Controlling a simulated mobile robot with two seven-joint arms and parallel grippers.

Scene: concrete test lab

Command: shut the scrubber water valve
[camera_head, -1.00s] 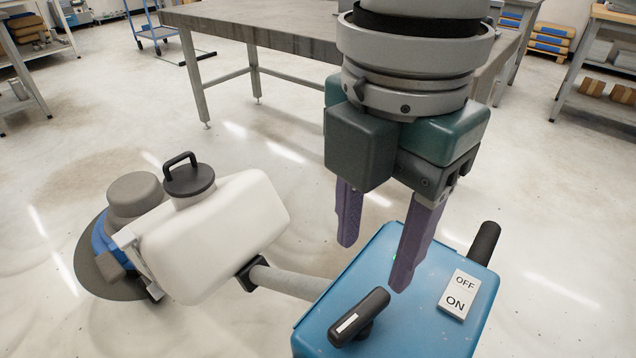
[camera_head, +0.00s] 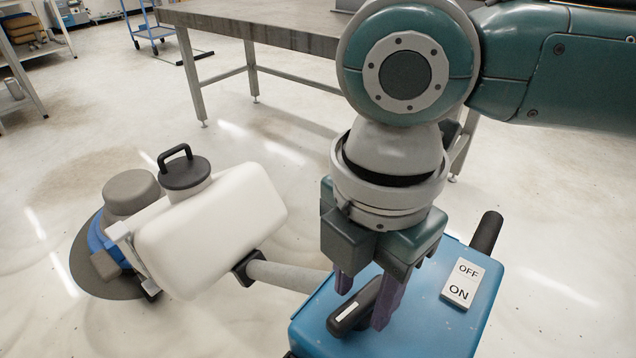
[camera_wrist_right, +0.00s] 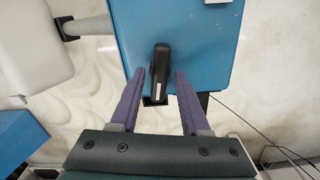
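The scrubber's blue control box (camera_head: 425,325) carries a black valve lever (camera_head: 352,310) with a white stripe. The lever also shows in the right wrist view (camera_wrist_right: 160,72), on the blue box between my fingers. My right gripper (camera_head: 365,300) is lowered over the lever, its purple fingers one on each side. In the right wrist view the right gripper (camera_wrist_right: 160,72) is open, with a gap visible between each finger and the lever. My left gripper is not in view.
A white OFF/ON switch (camera_head: 463,283) is on the box, right of the lever. A black grip (camera_head: 486,232) sticks out behind it. The scrubber's white tank (camera_head: 215,230) stands left, joined by a grey pole (camera_head: 290,276). A metal table (camera_head: 270,35) stands behind.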

